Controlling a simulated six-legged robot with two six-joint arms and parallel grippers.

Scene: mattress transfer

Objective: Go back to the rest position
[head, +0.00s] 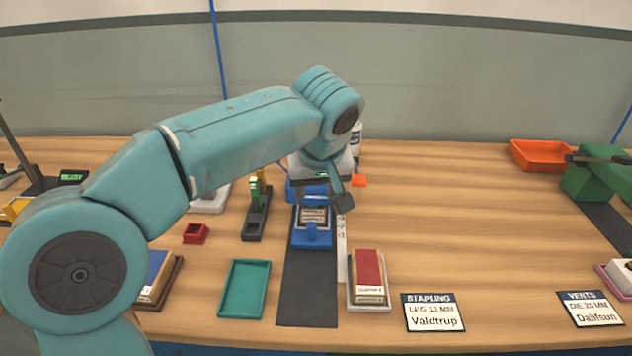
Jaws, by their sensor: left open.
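My left arm, teal, comes in from the left and bends down over the middle of the bench. My left gripper (328,188) is open above the back part of a blue device (312,238) on a dark mat strip (305,290). One dark finger shows clearly; the other is partly hidden against the device. I see nothing held between the fingers. A small pale piece (313,214) sits in the blue device, in front of the gripper. My right gripper does not show.
A teal tray (244,289) and a red-topped block on a tray (369,275) flank the mat. A stapling sign (433,312) and a vents sign (590,308) lie right. An orange bin (541,155) and a green machine (597,182) stand back right. The right-middle bench is clear.

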